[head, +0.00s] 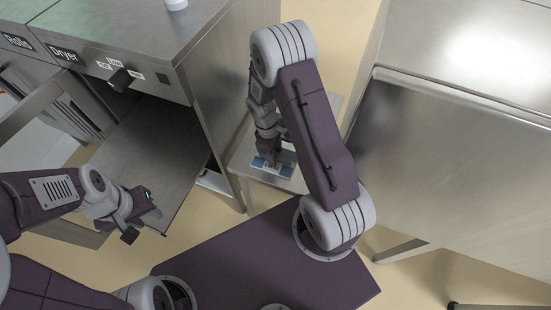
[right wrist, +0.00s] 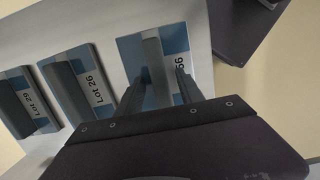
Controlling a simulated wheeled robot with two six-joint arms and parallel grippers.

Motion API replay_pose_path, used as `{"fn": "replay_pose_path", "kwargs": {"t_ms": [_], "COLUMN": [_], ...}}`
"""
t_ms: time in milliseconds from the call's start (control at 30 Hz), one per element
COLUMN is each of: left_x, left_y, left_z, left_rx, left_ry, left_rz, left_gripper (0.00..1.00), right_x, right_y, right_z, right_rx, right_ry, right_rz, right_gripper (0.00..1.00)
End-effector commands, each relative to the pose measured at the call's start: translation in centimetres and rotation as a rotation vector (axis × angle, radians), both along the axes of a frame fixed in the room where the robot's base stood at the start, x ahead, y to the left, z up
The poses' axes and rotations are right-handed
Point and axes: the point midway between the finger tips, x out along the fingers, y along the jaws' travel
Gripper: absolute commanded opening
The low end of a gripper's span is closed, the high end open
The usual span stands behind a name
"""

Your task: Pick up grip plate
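The grip plates are flat, blue and white, each with a dark raised bar and a lot label. In the right wrist view, the plate labelled "Lot 29" (right wrist: 29,99) is at the left, "Lot 26" (right wrist: 78,84) beside it, and a third plate (right wrist: 172,45), its label partly covered, in the middle. My right gripper (right wrist: 160,85) is open, with its fingers on either side of the third plate's bar. I cannot tell whether they touch it. In the head view, my right gripper (head: 268,158) is low over the plates (head: 284,170). My left gripper (head: 147,205) is by the open dryer panel; its fingers are unclear.
The plates lie on a low pale stand (head: 247,163) between the steel dryer cabinet (head: 215,75) and a steel table (head: 450,170). The dryer's lowered panel (head: 150,150) is beside my left arm. Some floor shows around the stand.

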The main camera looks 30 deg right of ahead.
Motion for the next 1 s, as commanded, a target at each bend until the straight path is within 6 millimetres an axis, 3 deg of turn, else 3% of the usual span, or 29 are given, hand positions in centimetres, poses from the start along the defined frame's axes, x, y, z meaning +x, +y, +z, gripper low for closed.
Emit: {"fn": "replay_pose_path", "kwargs": {"t_ms": [33,133,567,800,1000], "left_x": [0.0,0.0,0.0,0.0,0.0], "left_y": [0.0,0.0,0.0,0.0,0.0], "left_z": [0.0,0.0,0.1,0.9,1.0], "left_rx": [0.0,0.0,0.0,0.0,0.0], "left_ry": [0.0,0.0,0.0,0.0,0.0], "left_rz": [0.0,0.0,0.0,0.0,0.0], "left_gripper": [0.36,0.36,0.36,0.36,0.36], "right_x": [0.0,0.0,0.0,0.1,-4.2], "right_y": [0.0,0.0,0.0,0.0,0.5], "right_z": [0.0,0.0,0.5,4.2,6.8], "right_rx": [0.0,0.0,0.0,0.0,0.0], "right_ry": [0.0,0.0,0.0,-0.004,-0.001], "right_rz": [0.0,0.0,0.0,-0.001,0.001], "right_gripper": [0.29,0.01,0.0,0.0,0.0]}}
